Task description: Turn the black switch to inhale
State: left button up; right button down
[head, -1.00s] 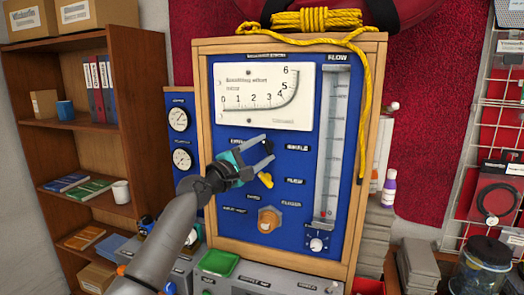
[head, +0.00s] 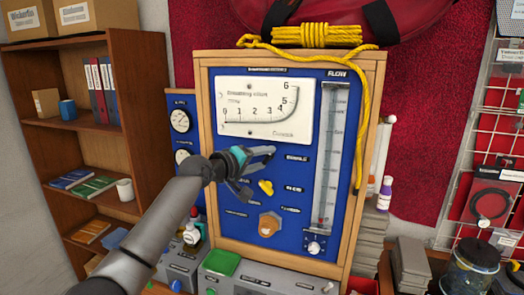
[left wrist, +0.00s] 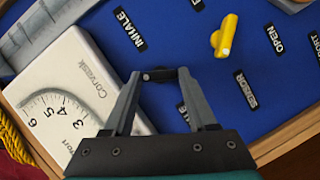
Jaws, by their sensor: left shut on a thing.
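The black switch (left wrist: 158,74) sits on the blue panel (head: 222,165) and shows in the left wrist view between the fingertips of my left gripper (left wrist: 156,76). The fingers are shut on it, one at each end. In the head view my left gripper (head: 261,172) is at the panel below the white dial, and its fingers hide most of the switch. The INHALE label (left wrist: 131,29) is above and left of the switch in the left wrist view. Which way the switch points is hard to tell. My right gripper is not in view.
A yellow valve handle (head: 265,187) is close below my left gripper, with an orange-brown knob (head: 269,223) further down. The white dial (head: 264,107) is above and the flow tube (head: 329,160) to the right. Yellow rope (head: 364,130) hangs down the panel's right side.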

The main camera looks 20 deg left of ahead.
pick_arm(q)
jog(key=shift+r+m+g+y+p, duration=0.1)
jog(key=shift+m+g+y+p, duration=0.25)
jog(key=shift+m+y, duration=0.6)
jog(key=shift+m+h, duration=0.25)
jog(key=shift+m, duration=0.1)
jog(key=o, duration=1.4)
jog(key=shift+c, duration=0.2)
jog(key=shift+s, duration=0.1)
jog(key=b+v, duration=0.3)
jog(key=v, duration=1.2)
jog(key=shift+s, duration=0.1)
